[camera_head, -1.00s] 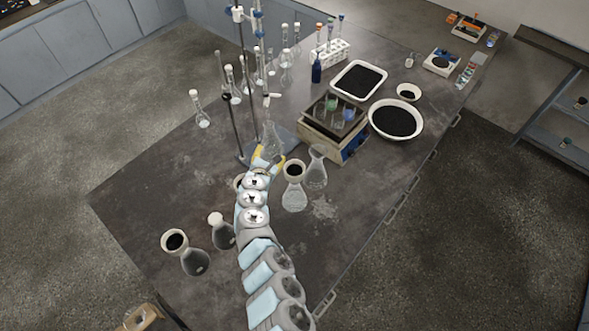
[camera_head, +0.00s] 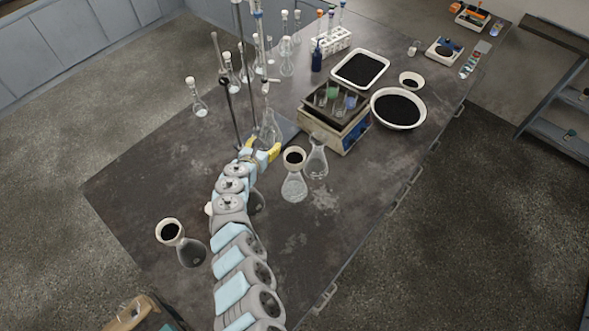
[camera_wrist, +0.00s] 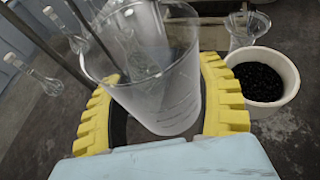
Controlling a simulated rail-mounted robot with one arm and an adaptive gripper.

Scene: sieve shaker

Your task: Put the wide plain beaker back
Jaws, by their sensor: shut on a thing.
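The wide plain beaker (camera_wrist: 160,85) is clear glass with faint lines on its side. It fills the middle of the wrist view, with its open rim toward the top. My gripper (camera_wrist: 160,105) is shut on it, one yellow finger on each side. In the head view my gripper (camera_head: 262,152) holds the beaker (camera_head: 268,129) beside the retort stand, left of the shaker-like box (camera_head: 337,118). I cannot tell whether the beaker's base touches the table.
Stand rods (camera_head: 233,115) rise close on the left. A flask with a black-filled cup (camera_head: 294,180) and a clear flask (camera_head: 317,160) stand close right. Several flasks are behind. Another cup-topped flask (camera_head: 190,248) stands front left. The front right table is bare.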

